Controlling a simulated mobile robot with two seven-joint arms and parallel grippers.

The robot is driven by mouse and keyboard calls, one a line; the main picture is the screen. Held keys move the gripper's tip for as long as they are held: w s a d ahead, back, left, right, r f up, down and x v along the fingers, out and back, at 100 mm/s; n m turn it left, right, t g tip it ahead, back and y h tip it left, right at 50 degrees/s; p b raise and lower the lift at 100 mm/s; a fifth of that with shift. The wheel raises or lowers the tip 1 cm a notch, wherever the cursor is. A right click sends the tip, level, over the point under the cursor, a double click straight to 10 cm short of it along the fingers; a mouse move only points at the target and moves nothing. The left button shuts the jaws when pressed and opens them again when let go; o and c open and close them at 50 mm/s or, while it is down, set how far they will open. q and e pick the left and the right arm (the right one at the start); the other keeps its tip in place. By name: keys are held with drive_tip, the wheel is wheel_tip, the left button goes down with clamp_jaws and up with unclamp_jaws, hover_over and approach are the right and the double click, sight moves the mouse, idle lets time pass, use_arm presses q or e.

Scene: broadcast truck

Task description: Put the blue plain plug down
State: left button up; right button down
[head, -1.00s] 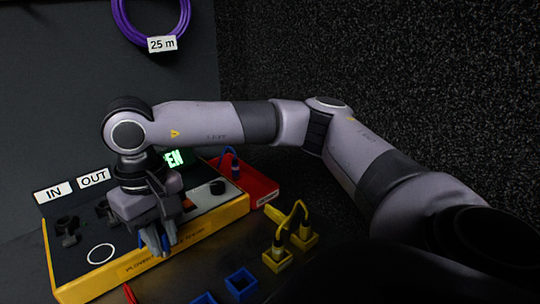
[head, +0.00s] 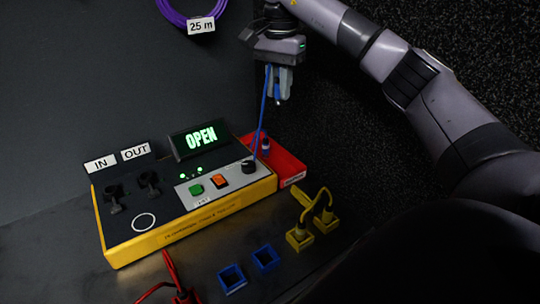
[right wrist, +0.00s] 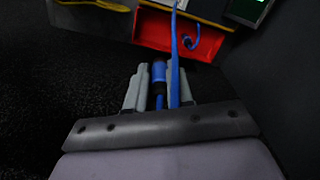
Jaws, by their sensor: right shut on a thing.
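My right gripper (head: 279,95) is shut on a blue plug (head: 277,88), held in the air above and behind the red tray (head: 283,163). In the right wrist view the blue plug (right wrist: 158,80), with dark bands, sits between the two grey fingers. A blue cable (head: 264,112) runs from the gripper down towards the red tray. The cable's other end (head: 265,148), also blue, is at the tray; the wrist view shows it inside (right wrist: 188,42). Whether the held plug is the plain one I cannot tell. My left gripper is not in view.
A yellow-and-black tester (head: 190,225) with IN and OUT signs and a lit OPEN display (head: 201,138) stands left of the tray. Two empty blue holders (head: 231,278), yellow holders with a yellow cable (head: 300,240) and a red cable (head: 172,275) are in front.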

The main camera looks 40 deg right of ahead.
drive_tip(key=shift+d+m, duration=0.3)
drive_tip(key=shift+d, duration=0.2)
wheel_tip(320, 180, down, 20)
drive_tip(key=shift+r+b, duration=0.25)
drive_tip(key=shift+b, duration=0.4)
drive_tip(key=shift+f, duration=0.2)
drive_tip(key=c, duration=1)
unclamp_jaws()
drive_tip(key=shift+r, duration=0.15)
wheel_tip(320, 180, up, 12)
